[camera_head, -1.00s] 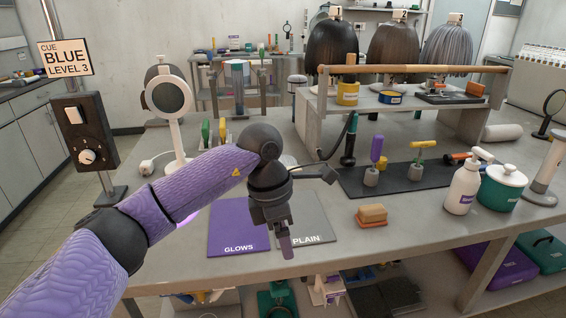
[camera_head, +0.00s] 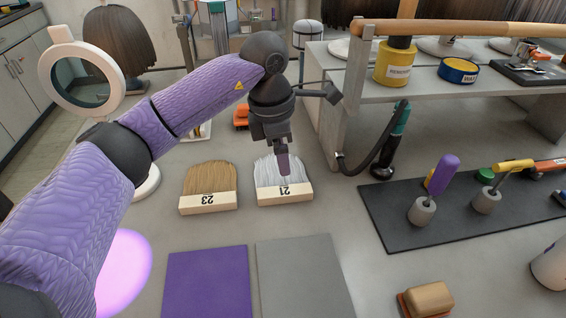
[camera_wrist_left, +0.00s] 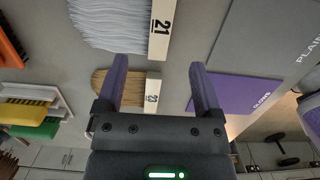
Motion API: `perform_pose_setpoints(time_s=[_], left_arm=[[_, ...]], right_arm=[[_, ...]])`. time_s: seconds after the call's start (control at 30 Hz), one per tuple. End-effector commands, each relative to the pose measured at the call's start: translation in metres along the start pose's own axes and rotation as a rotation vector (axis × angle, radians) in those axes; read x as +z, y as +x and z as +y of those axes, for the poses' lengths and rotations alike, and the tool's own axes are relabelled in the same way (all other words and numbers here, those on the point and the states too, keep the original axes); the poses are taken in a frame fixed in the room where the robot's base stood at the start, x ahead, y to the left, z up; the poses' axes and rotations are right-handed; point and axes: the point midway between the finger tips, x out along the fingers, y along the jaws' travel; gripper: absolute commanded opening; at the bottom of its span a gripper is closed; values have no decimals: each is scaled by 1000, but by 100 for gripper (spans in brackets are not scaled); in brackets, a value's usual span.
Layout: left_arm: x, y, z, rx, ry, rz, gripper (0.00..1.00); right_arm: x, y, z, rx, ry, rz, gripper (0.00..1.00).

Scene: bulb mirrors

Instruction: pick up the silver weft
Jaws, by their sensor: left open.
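The silver weft (camera_head: 276,168) lies flat on the bench, its pale wooden strip marked 21 toward me. A golden-brown weft (camera_head: 208,180) marked 23 lies to its left. My left gripper (camera_head: 284,172) is open and overlaps the silver weft in the head view, hiding part of its hair. In the left wrist view the silver weft (camera_wrist_left: 112,22) is at the upper left, outside the open fingers (camera_wrist_left: 158,64), and nothing is held. The brown weft (camera_wrist_left: 128,82) shows there partly behind one finger. My right gripper is in neither view.
A purple mat (camera_head: 206,285) and a grey mat (camera_head: 305,280) lie in front of the wefts. A round mirror (camera_head: 80,78) stands left; a raised shelf (camera_head: 345,95) and a dark tool mat (camera_head: 455,205) are right. Bench between wefts and mats is clear.

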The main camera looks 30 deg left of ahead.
Motion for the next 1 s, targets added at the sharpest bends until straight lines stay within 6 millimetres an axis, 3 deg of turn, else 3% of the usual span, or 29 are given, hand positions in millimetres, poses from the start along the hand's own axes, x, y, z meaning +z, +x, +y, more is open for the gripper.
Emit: perform_pose_setpoints(time_s=[0.2, 0.47, 0.7, 1.0], left_arm=[[-1, 47, 0, -6, 1, 4, 85], [-6, 94, 2, -6, 1, 4, 85], [-5, 95, 2, -1, 0, 0, 85], [-5, 95, 2, -1, 0, 1, 22]], right_arm=[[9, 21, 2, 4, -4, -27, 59], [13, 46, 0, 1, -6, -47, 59], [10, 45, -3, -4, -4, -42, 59], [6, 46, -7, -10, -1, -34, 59]])
